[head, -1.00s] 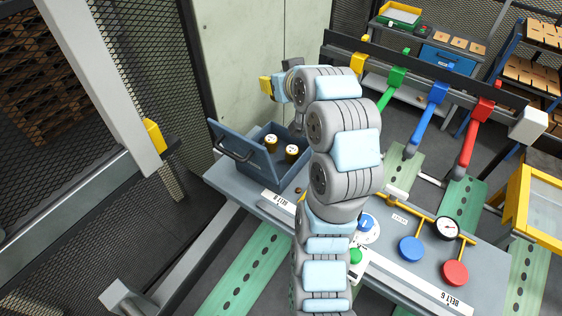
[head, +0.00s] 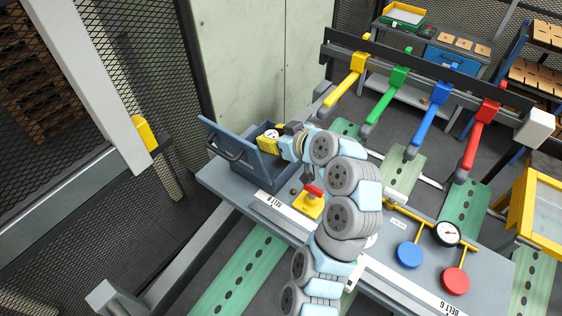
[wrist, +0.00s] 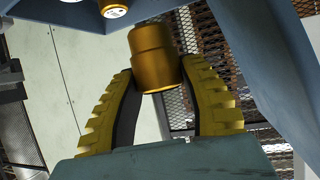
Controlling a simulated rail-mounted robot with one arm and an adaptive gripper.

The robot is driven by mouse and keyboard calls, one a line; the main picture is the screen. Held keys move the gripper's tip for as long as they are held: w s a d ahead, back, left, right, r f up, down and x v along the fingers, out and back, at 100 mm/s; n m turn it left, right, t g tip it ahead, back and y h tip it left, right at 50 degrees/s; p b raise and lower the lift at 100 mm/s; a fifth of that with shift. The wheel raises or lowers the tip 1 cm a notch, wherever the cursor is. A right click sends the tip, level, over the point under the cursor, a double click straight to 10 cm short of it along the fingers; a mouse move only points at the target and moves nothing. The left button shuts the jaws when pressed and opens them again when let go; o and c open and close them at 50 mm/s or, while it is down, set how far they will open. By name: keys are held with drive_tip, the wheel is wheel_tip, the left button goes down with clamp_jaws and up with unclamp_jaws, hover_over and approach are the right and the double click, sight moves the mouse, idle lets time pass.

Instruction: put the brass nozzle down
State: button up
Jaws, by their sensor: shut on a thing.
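The brass nozzle (wrist: 153,58) is a stepped cylinder, wide at one end and narrower at the other. In the wrist view it sits between the tips of my gripper (wrist: 158,78), whose yellow ridged fingers are shut on it. In the head view my gripper (head: 268,143) is low at the open blue-grey box (head: 240,158), over its opening. I cannot tell there whether the nozzle touches the box. A brass cylinder with a white face (wrist: 115,8) shows at the top of the wrist view, apart from the nozzle.
The box's lid (head: 225,145) stands tilted open on the left. A yellow block with a red top (head: 310,203) and a small brown piece (head: 293,191) are on the bench close to the box. Blue (head: 410,254) and red (head: 455,279) knobs and a gauge (head: 447,233) are at right.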

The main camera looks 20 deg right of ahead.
wheel_tip(320, 180, down, 10)
drive_tip(key=shift+r+p, duration=0.15)
drive_tip(key=shift+p, duration=1.1)
drive_tip(key=shift+f+b, duration=0.75)
drive_tip(key=shift+b, duration=0.25)
drive_tip(key=o, duration=0.9)
drive_tip(key=shift+f, duration=0.15)
